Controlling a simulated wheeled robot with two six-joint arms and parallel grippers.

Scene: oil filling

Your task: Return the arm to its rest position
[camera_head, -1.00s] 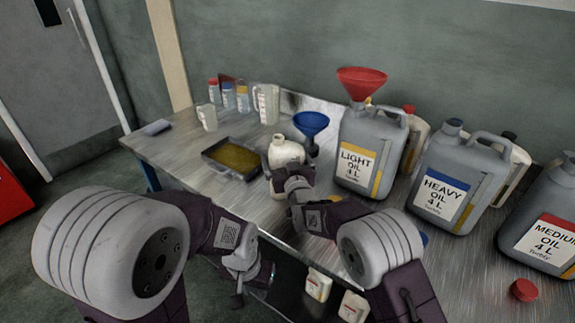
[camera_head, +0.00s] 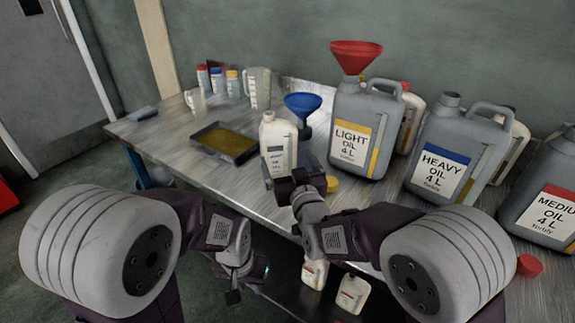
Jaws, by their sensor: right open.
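My right arm reaches in from the lower right. Its dark gripper (camera_head: 294,183) is open and empty, just in front of the white bottle (camera_head: 278,148) with a grey label, which stands upright and uncapped on the metal table. The fingers partly overlap the bottle's lower edge in the picture, and I cannot tell whether they touch it. My left arm comes in from the left. Its gripper (camera_head: 236,290) hangs low in front of the table edge, and its fingers are too small and dark to tell their state.
A light oil can (camera_head: 352,130) with a red funnel (camera_head: 355,55), a heavy oil can (camera_head: 447,150) and a medium oil can (camera_head: 548,195) stand to the right. A blue funnel (camera_head: 303,103) is behind the bottle. An oil tray (camera_head: 205,132) lies left. Small cans (camera_head: 352,293) sit below.

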